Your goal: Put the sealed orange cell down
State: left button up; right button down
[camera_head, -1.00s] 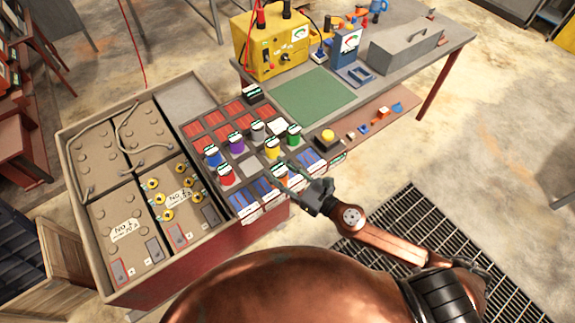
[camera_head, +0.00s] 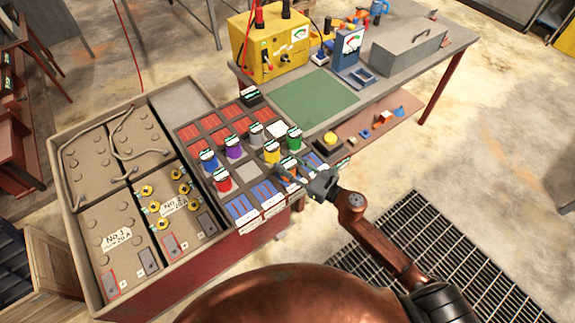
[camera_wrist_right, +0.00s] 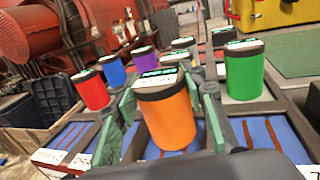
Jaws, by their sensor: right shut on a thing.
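The orange cell (camera_wrist_right: 168,120), a cylinder with a dark top and a white-and-green label, is upright between the fingers of my right gripper (camera_wrist_right: 166,112) in the wrist view. The gripper is shut on it. In the head view this gripper (camera_head: 288,176) is over the front row of blue slots (camera_head: 240,207) in the cell rack, and mostly hides the orange cell. The cell's base is close above or on a blue slot; I cannot tell whether it touches. My left gripper is not in view.
A green cell (camera_head: 294,139) and a yellow cell (camera_head: 271,152) stand just behind the gripper. Red (camera_head: 222,180), blue (camera_head: 209,161) and purple (camera_head: 233,148) cells stand to the left. A yellow button (camera_head: 330,138) is to the right. The green mat (camera_head: 312,95) is clear.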

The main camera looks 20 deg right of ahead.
jog(key=shift+f, duration=0.3)
jog(key=shift+f, duration=0.1)
jog(key=shift+f, duration=0.15)
jog(key=c, duration=1.2)
grip_release()
jog(key=shift+r, duration=0.25)
jog(key=shift+b+v, duration=0.6)
jog(key=shift+v, duration=5.45)
